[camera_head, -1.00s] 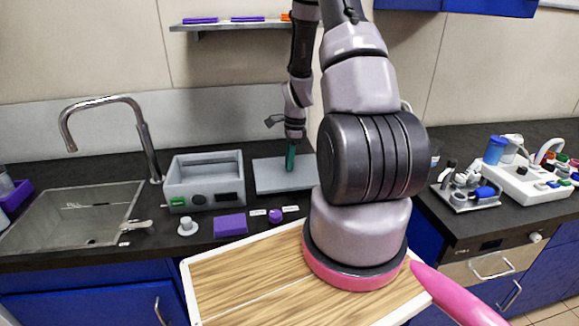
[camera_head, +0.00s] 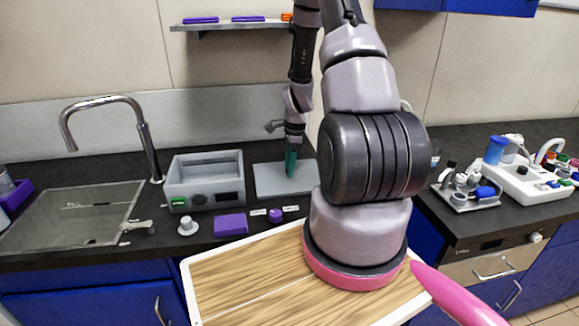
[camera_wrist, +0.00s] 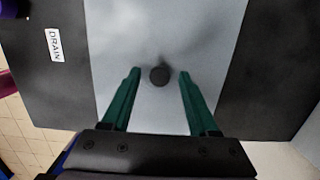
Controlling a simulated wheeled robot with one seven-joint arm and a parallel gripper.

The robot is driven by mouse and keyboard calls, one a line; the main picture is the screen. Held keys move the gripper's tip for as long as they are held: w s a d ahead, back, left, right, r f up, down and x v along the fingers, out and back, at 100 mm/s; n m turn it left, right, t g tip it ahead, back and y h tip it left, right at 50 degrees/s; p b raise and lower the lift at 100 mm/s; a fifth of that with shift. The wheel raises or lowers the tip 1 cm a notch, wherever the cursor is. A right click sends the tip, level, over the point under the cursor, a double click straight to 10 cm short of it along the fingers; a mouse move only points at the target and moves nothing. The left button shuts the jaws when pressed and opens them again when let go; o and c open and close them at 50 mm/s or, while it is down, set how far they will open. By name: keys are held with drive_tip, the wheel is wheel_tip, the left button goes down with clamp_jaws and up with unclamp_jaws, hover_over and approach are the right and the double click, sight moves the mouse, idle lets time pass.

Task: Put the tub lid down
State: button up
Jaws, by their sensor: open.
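The tub lid (camera_head: 268,184) is a flat grey plate lying on the dark counter, to the right of the open grey tub (camera_head: 178,181). In the wrist view the lid (camera_wrist: 120,30) shows a round dark knob (camera_wrist: 159,76) in its middle. My gripper (camera_head: 291,163) is over the lid with its green fingers pointing down. In the wrist view my gripper (camera_wrist: 160,75) is open, one finger on each side of the knob, with a gap on both sides.
A purple block (camera_head: 231,224), a small purple knob (camera_head: 275,216) and a white stopper-like piece (camera_head: 188,226) lie in front of the tub. A sink with a tap (camera_head: 150,150) is at left. A "DRAIN" label (camera_wrist: 54,44) lies beside the lid.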

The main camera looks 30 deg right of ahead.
drive_tip(key=s+a+r+n+t, duration=0.1)
drive_tip(key=a+r+n, duration=0.1)
drive_tip(key=r, duration=1)
drive_tip(key=s+a+r+n+t, duration=0.1)
drive_tip(key=r+n, duration=0.1)
drive_tip(key=r, duration=1)
drive_tip(key=s+a+r+n+t, duration=0.2)
drive_tip(key=s+a+r+n, duration=0.3)
drive_tip(key=s+r, duration=0.4)
drive_tip(key=s+a+r+n+t, duration=0.2)
drive_tip(key=s+a+r+n, duration=0.3)
drive_tip(key=s+r+n, duration=0.3)
drive_tip(key=shift+s+a+r+t+y, duration=0.3)
drive_tip(key=shift+s+r+t, duration=0.1)
drive_tip(key=shift+r, duration=0.1)
